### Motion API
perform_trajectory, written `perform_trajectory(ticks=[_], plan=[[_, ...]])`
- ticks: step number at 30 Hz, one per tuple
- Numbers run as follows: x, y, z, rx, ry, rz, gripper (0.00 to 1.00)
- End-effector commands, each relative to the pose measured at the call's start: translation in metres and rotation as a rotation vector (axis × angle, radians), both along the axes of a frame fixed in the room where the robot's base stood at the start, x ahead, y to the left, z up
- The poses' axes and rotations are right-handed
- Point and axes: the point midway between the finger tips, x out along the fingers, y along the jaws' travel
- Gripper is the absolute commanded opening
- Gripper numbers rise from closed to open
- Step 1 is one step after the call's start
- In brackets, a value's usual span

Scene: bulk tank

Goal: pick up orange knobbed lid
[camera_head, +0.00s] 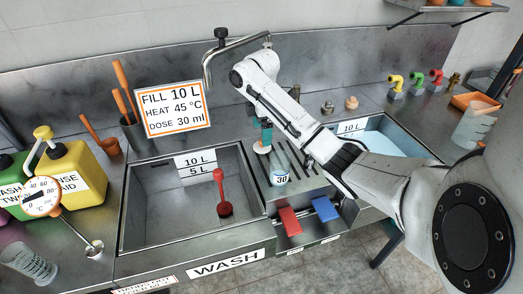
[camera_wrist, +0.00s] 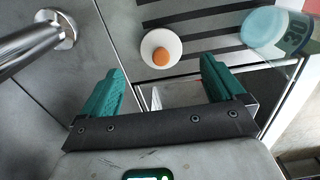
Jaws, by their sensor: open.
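The orange knobbed lid (camera_wrist: 160,47) is a white disc with a small orange knob at its middle. It lies on the slotted metal drainboard, knob up. In the head view the lid (camera_head: 262,149) shows just below my gripper (camera_head: 259,132), partly covered by it. In the wrist view my gripper (camera_wrist: 162,76) has its two teal fingers spread apart with nothing between them. The lid is just beyond the fingertips, roughly centred between them, and not visibly touched.
A clear cup marked 30 (camera_head: 279,172) stands close to the lid; the wrist view shows it upper right. The tap (camera_head: 208,62) rises behind. The wash sink (camera_head: 170,205) with a red plunger-like tool (camera_head: 222,195) is left.

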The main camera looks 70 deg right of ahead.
Motion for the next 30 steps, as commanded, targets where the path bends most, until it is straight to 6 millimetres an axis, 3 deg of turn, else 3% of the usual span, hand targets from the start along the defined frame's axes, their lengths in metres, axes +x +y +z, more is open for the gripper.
perform_trajectory(ticks=[12,22,30], plan=[[-0.001,0.000,-0.046,0.001,0.002,0.000,0.96],[-0.001,0.000,-0.053,-0.001,-0.001,0.001,0.96],[-0.001,0.000,-0.053,-0.001,-0.001,0.000,0.70]])
